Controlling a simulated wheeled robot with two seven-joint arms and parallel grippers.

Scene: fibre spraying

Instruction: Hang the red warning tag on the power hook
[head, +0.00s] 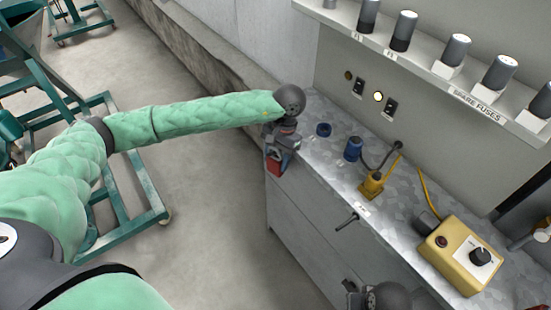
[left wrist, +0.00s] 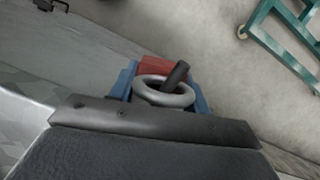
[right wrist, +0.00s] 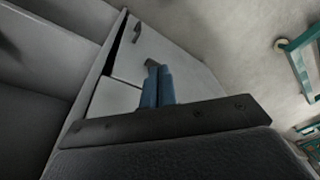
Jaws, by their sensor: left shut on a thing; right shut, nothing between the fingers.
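My left gripper (head: 275,160) is shut on the red warning tag (head: 274,167), beside the left end of the metal bench. In the left wrist view the red tag (left wrist: 168,66) sits between the blue fingers, with a grey ring (left wrist: 150,94) toward the camera. A dark bar (left wrist: 175,76) shows across the ring; I cannot tell whether it belongs to the tag. My right gripper (right wrist: 158,75) is shut and empty near the bench front.
The bench top (head: 325,160) bears a blue connector (head: 353,148), a yellow plug (head: 373,184) and a yellow control box (head: 460,255). A spare-fuse shelf (head: 480,100) runs above.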

